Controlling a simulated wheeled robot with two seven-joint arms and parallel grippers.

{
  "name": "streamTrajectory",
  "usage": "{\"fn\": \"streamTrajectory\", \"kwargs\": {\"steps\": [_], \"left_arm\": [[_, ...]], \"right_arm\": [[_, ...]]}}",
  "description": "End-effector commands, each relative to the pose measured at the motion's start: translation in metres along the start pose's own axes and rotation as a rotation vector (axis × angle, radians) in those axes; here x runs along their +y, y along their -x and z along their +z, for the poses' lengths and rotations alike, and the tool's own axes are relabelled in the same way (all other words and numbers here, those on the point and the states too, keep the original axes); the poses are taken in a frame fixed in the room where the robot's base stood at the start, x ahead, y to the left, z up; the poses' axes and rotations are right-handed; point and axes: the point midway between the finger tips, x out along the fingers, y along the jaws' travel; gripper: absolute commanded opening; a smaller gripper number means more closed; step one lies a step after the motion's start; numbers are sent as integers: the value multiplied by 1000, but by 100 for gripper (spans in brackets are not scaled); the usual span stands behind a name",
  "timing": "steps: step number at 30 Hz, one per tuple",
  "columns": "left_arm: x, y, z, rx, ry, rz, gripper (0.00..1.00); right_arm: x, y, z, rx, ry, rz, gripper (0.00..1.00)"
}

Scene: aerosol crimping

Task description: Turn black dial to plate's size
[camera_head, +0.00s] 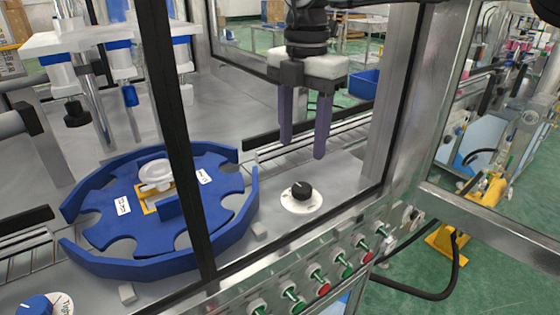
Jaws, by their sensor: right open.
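The black dial (301,189) sits on a round white base on the grey machine top, right of the blue plate. The marks around it are too small to read. The blue plate (88,238) is round, with cut-outs along its edge and small white labels whose text I cannot make out clearly. A dark frame post hides part of it. My right gripper (302,151) points down from the top, its two purple fingers apart and empty. In the picture its fingertips are just above the dial, not touching it. My left gripper is not in view.
A blue knob (35,304) on a white labelled disc is at the bottom left. Red and green buttons (321,285) line the front panel. A dark upright post (180,140) crosses the view, and a metal frame post (405,110) stands right of the gripper.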

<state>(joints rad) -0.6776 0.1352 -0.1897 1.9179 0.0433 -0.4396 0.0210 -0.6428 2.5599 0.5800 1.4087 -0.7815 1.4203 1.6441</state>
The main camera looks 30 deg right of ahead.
Motion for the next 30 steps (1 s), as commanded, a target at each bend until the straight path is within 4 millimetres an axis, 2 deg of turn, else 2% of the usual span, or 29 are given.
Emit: {"fn": "streamTrajectory", "kwargs": {"steps": [5,9,15,18,23,30], "left_arm": [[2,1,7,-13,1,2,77],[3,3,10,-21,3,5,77],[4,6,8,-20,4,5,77],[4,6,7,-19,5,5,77],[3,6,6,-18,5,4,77],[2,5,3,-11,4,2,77]], "right_arm": [[-1,-21,0,0,1,-3,51],[-1,-48,0,3,0,-4,51],[-1,-82,0,3,1,-4,51],[0,-92,0,1,-1,-1,51],[0,-100,0,0,0,0,51],[0,-101,0,0,0,1,51]]}}
